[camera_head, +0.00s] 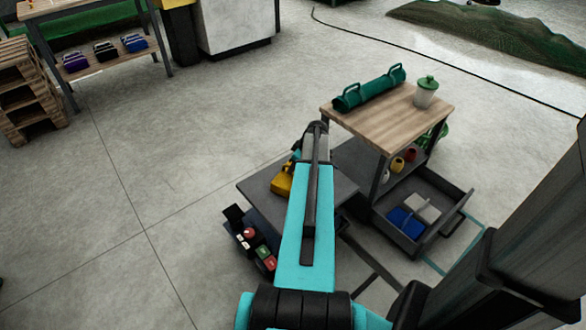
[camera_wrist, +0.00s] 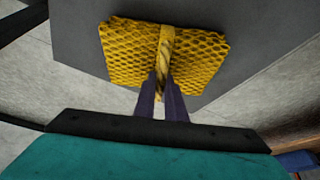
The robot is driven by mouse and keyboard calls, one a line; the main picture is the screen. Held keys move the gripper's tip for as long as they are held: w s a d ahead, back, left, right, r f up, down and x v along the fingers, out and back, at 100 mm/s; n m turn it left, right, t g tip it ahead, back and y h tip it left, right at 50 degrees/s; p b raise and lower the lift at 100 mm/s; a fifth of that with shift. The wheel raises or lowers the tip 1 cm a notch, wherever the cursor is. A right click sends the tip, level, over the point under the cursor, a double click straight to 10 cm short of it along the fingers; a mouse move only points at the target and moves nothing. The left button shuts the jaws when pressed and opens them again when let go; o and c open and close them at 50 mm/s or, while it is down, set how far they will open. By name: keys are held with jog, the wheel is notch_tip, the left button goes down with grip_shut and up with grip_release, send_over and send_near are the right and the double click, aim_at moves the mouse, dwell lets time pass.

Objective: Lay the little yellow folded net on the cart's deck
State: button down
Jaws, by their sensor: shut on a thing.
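The little yellow folded net (camera_wrist: 205,55) is a flat mesh bundle with a yellow band around its middle. My gripper (camera_wrist: 165,90) is shut on the band, and the net sits just beyond the fingertips. In the head view the net (camera_head: 281,182) shows beside my arm, over the left part of the cart's dark grey deck (camera_head: 345,188). The deck (camera_wrist: 265,35) is also behind the net in the wrist view, with the net's near edge over the deck's edge. I cannot tell whether the net touches the deck. My arm hides much of the deck and the fingers in the head view.
A dark tray of red, green and dark items (camera_head: 262,250) is at the deck's front left. A wood-topped workbench (camera_head: 385,125) with a green roll (camera_head: 370,88), a lidded jar (camera_head: 425,93) and an open drawer (camera_head: 455,215) stands right.

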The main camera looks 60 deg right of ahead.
jog(key=shift+f, duration=0.1)
jog(key=c, duration=1.8)
grip_release()
jog(key=p+v, duration=0.1)
jog(key=v, duration=1.1)
jog(key=shift+w+p, duration=0.1)
jog(key=shift+p, duration=0.25)
jog(key=shift+a, duration=0.1)
